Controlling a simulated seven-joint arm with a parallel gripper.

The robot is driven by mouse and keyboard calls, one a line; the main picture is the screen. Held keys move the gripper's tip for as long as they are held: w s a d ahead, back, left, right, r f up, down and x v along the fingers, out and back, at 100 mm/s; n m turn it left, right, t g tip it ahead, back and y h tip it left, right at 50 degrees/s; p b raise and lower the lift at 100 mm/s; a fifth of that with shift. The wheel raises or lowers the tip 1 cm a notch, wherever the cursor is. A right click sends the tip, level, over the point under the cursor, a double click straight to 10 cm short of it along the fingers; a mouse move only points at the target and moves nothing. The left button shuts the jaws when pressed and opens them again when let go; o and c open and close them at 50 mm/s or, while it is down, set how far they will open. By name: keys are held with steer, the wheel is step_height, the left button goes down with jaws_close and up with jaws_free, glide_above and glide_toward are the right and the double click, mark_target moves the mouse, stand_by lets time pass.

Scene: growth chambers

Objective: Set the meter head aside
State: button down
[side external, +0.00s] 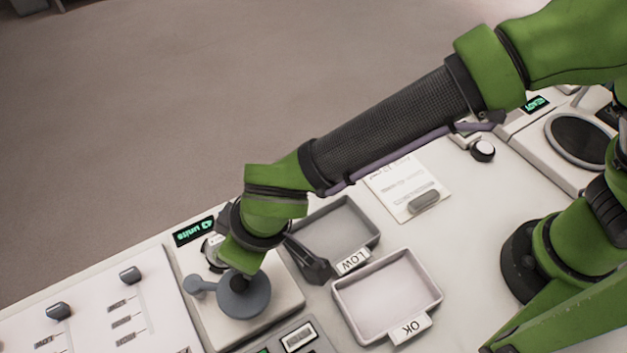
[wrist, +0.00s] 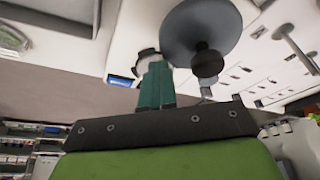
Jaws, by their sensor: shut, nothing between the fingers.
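What I take to be the meter head is a grey round disc (side external: 245,299) with a dark knob on top, on a pale instrument block at the lower left. A short arm with a smaller grey disc sticks out to its left. In the wrist view the disc (wrist: 190,25) and its dark knob (wrist: 207,62) are close beyond my fingers. My gripper (wrist: 152,62) is shut and empty, its green fingers together beside the disc. In the side view my wrist hangs over the block; the fingertips are hidden there, so I cannot tell whether they touch anything.
A grey tray labelled LOW (side external: 371,236) and a paler tray labelled OK (side external: 436,292) lie right of the block, both empty where visible. A lit "units" display (side external: 195,231) and white dial (side external: 212,251) are behind it. A slider panel (side external: 90,325) is left. A paper card (side external: 388,181) lies behind.

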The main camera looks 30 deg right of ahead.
steer(key=shift+s+a+f, duration=0.1)
steer(key=shift+s+a, duration=0.05)
steer(key=shift+s, duration=0.45)
steer(key=w, duration=0.1)
steer(key=w+d, duration=0.1)
steer(key=w, duration=0.1)
steer(key=w+d+r, duration=0.1)
steer(key=shift+w+d, duration=0.15)
step_height(320, 180, up, 10)
steer(key=s+a, duration=0.1)
steer(key=s, duration=0.1)
steer(key=shift+s+a+f, duration=0.25)
steer(key=shift+s+a, duration=0.1)
steer(key=s+d+r+m+t, duration=0.1)
steer(key=d+r+m, duration=0.1)
steer(key=d, duration=1.1)
steer(key=s+d+r+m+t, duration=0.1)
steer(key=d+m, duration=0.4)
steer(key=d, duration=0.8)
steer(key=s+d+r+m+t, duration=0.1)
steer(key=d+r+m, duration=0.3)
steer(key=d, duration=1)
steer(key=shift+s+t, duration=0.4)
